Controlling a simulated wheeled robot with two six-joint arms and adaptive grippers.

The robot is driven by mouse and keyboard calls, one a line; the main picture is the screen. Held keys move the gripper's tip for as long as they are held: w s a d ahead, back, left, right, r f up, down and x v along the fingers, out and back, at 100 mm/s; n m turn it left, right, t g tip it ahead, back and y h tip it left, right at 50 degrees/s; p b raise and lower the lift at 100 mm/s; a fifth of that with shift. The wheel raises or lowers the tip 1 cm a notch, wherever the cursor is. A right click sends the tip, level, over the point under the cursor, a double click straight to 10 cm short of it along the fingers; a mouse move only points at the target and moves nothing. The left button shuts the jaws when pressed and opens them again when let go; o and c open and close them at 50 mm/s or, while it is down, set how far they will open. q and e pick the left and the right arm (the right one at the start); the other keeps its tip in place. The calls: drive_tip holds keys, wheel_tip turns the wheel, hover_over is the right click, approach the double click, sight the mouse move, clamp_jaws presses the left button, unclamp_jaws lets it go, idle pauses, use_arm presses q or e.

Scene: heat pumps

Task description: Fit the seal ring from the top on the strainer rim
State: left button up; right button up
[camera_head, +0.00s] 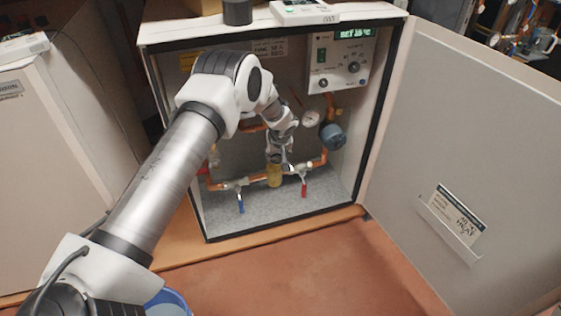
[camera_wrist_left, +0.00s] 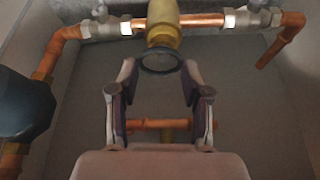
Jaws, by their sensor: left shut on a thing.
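The brass strainer (camera_head: 274,177) sits in the copper pipe run low inside the open heat pump cabinet, between two valves. In the left wrist view the strainer body (camera_wrist_left: 163,22) is at the top middle. The black seal ring (camera_wrist_left: 160,69) lies between the tips of my left gripper (camera_wrist_left: 160,74), which is shut on it. The ring is at the strainer's rim; I cannot tell whether it touches or is just above it. In the head view my left gripper (camera_head: 277,156) is right above the strainer, and the ring is too small to make out. My right gripper is not in view.
A blue-handled valve (camera_head: 240,205) and a red-handled valve (camera_head: 304,189) flank the strainer. A gauge (camera_head: 310,118), a blue-grey pump (camera_head: 333,136) and a control box (camera_head: 341,65) are close by. The cabinet door (camera_head: 470,130) stands open at right.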

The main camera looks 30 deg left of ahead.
sight(274, 158)
use_arm(q)
drive_tip(key=w+a+b, duration=0.2)
drive_tip(key=a+b, duration=0.1)
drive_tip(key=shift+w+f+b, duration=0.3)
drive_tip(key=shift+w+f, duration=0.05)
drive_tip(key=shift+w, duration=0.05)
drive_tip(key=shift+a+f, duration=0.1)
drive_tip(key=shift+f, duration=0.9)
drive_tip(key=shift+p, duration=0.3)
drive_tip(key=shift+f, duration=0.1)
drive_tip(key=shift+f, duration=0.5)
drive_tip(key=shift+f+b, duration=0.2)
drive_tip(key=shift+b, duration=0.1)
drive_tip(key=shift+f, duration=0.4)
idle(0.4)
